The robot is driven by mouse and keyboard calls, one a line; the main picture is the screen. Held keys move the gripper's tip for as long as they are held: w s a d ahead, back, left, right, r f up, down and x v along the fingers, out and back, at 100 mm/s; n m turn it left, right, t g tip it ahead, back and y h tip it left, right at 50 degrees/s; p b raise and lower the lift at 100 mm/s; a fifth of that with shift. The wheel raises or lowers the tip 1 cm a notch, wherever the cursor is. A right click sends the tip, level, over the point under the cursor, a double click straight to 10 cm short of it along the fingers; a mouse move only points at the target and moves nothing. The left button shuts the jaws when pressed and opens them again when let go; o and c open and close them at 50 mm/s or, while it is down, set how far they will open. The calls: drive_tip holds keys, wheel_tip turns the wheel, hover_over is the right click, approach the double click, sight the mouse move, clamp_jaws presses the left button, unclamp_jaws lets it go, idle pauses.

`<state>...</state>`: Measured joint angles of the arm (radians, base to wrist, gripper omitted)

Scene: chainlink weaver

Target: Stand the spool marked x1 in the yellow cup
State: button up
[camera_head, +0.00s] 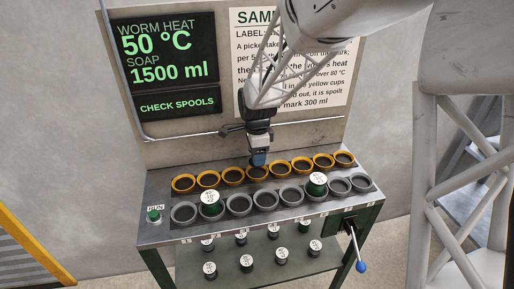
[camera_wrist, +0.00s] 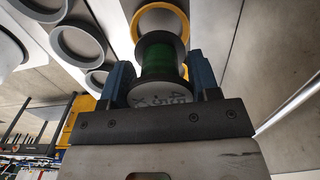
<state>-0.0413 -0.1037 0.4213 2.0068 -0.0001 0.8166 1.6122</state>
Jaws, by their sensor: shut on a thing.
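My gripper (camera_head: 258,160) is over the back row of yellow cups, at the fourth yellow cup (camera_head: 257,178) from the left. In the wrist view its blue fingers (camera_wrist: 160,85) are shut on a spool (camera_wrist: 162,62) with green thread, dark flanges and a white label on the near end. The label's marking is upside down and only partly legible. A yellow cup's rim (camera_wrist: 160,8) shows just beyond the spool's far end. I cannot tell whether the spool touches the cup. In the head view the held spool is hidden or too small to tell.
Grey cups (camera_head: 239,214) form the front row; two hold green spools with white labels (camera_head: 210,198) (camera_head: 317,180). Several spools (camera_head: 246,262) stand on the lower shelf. A lever with a blue knob (camera_head: 361,266) is at front right, a green button (camera_head: 154,215) at left. A screen (camera_head: 165,60) hangs behind.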

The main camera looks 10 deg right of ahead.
drive_tip(key=shift+f, duration=1.1)
drive_tip(key=shift+f, duration=0.4)
drive_tip(key=shift+f, duration=0.35)
drive_tip(key=shift+f, duration=0.6)
idle(0.4)
drive_tip(key=o, duration=1.1)
drive_tip(key=shift+r, duration=0.1)
drive_tip(key=shift+r, duration=3.95)
